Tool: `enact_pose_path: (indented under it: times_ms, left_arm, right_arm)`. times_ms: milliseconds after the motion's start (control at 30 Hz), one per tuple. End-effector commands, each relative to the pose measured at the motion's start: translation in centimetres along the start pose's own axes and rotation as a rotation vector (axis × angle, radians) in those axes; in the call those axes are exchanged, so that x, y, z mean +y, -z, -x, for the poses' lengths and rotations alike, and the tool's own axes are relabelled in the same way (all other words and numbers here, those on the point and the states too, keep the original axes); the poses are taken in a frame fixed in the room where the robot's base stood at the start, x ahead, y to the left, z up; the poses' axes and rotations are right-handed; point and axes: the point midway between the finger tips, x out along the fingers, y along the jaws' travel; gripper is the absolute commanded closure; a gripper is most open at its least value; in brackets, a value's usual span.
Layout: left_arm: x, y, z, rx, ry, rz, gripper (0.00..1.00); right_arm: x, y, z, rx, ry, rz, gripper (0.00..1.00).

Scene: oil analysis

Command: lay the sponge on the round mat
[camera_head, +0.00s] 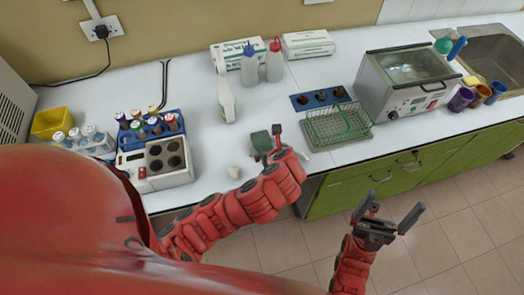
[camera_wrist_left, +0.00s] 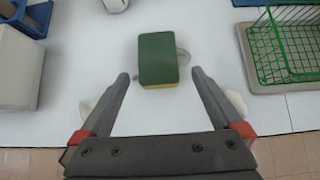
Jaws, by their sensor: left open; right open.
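The sponge (camera_wrist_left: 158,58), green on top with a yellow lower edge, lies flat in the left wrist view. It also shows in the head view (camera_head: 261,140). A thin pale grey round shape (camera_wrist_left: 184,57), perhaps the round mat, shows at the sponge's sides and is mostly hidden by it. My left gripper (camera_wrist_left: 160,78) is open; its fingertips are either side of the sponge's near end, with gaps on both sides. In the head view, my left gripper (camera_head: 267,145) is right by the sponge. My right gripper (camera_head: 392,214) is open and empty over the floor.
A green wire basket (camera_head: 338,125) stands right of the sponge. A white bottle (camera_head: 226,98) is behind it. White lumps lie nearby, one at left (camera_head: 234,172).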

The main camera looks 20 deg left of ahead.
Motion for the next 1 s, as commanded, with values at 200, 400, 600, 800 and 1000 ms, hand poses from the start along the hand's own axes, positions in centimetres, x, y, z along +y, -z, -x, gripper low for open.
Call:
enact_pose_path:
  times_ms: [200, 400, 600, 800, 1000]
  left_arm:
    - [0.1, -0.1, -1.1, 0.003, -0.002, 0.0, 0.0]
    - [0.5, -0.1, -3.1, 0.007, -0.008, -0.001, 0.0]
    - [0.4, 0.1, -5.3, 0.003, -0.003, 0.0, 0.0]
    - [0.4, 0.2, -6.0, 0.001, 0.0, -0.001, 0.0]
    - [0.4, 0.2, -6.0, 0.001, 0.0, -0.001, 0.09]
  right_arm:
    - [0.0, -0.1, 0.4, 0.0, 0.0, 0.0, 0.0]
    - [0.1, 0.2, -1.5, 0.0, 0.0, 0.0, 0.0]
    - [0.1, 0.4, -2.2, 0.0, 0.0, 0.0, 0.0]
    - [0.1, 0.4, -2.3, 0.0, 0.0, 0.0, 0.0]
    - [0.1, 0.4, -2.3, 0.0, 0.0, 0.0, 0.0]
